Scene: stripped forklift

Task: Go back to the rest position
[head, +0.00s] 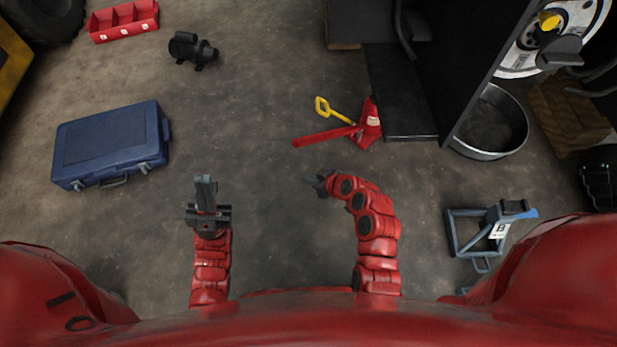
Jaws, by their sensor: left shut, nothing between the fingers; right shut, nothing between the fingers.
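My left gripper (206,190) is in the lower left middle of the head view, pointing up the picture, shut and empty. My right gripper (312,182) is right of the middle, at the end of a bent red arm, turned to the left. It is shut and empty. Both grippers are apart from each other, and neither appears to touch anything. Dark floor shows around both.
A blue case (112,142) lies at left. A red jack (368,124) with a yellow handle (325,108) lies beyond my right gripper. A dark motor (193,50), red tray (122,22), metal bin (492,128) and blue-grey stand (470,232) stand around. The middle floor is clear.

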